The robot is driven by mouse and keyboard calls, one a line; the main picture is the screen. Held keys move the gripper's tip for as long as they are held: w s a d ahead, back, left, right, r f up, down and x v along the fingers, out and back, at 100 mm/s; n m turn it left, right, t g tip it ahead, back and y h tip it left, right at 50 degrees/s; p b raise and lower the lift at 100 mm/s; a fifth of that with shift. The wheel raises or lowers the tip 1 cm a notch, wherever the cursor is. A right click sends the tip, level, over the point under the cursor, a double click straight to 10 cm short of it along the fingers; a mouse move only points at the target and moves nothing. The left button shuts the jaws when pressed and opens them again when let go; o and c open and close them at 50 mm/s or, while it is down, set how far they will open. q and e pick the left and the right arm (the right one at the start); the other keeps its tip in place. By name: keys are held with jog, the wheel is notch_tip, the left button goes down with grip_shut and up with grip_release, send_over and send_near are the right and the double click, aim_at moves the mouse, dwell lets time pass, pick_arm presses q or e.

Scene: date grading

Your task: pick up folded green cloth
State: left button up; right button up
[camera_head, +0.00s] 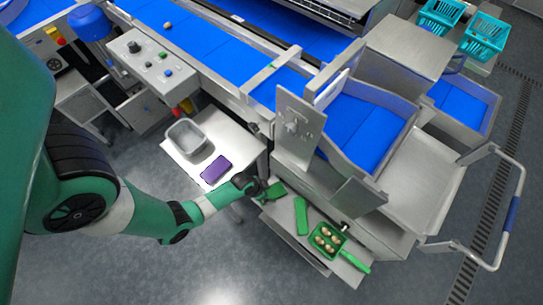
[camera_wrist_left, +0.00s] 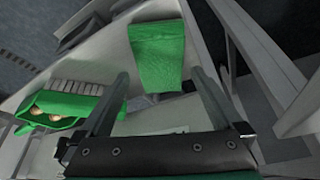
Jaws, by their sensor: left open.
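I cannot tell the exact distance from the fingertips to the cloth. My right gripper is not in view.
A purple item (camera_head: 216,169) and a grey metal tub (camera_head: 187,136) are on the side table. A metal panel (camera_head: 299,125) rises behind the shelf.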

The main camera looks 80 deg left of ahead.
pick_arm(q)
jog(key=b+x, duration=0.1)
jog(key=x, duration=0.2)
jog(key=shift+w+f, duration=0.1)
jog(key=shift+f, duration=0.1)
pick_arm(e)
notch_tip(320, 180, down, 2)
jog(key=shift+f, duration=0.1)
pick_arm(q)
jog(key=shift+r, duration=0.1)
jog(key=c, duration=1.2)
jog(key=shift+o, duration=0.2)
notch_tip(320, 180, up, 10)
jog(key=p, duration=0.6)
notch_tip(320, 180, up, 18)
jog(key=p, duration=1.8)
send_over(271, 193)
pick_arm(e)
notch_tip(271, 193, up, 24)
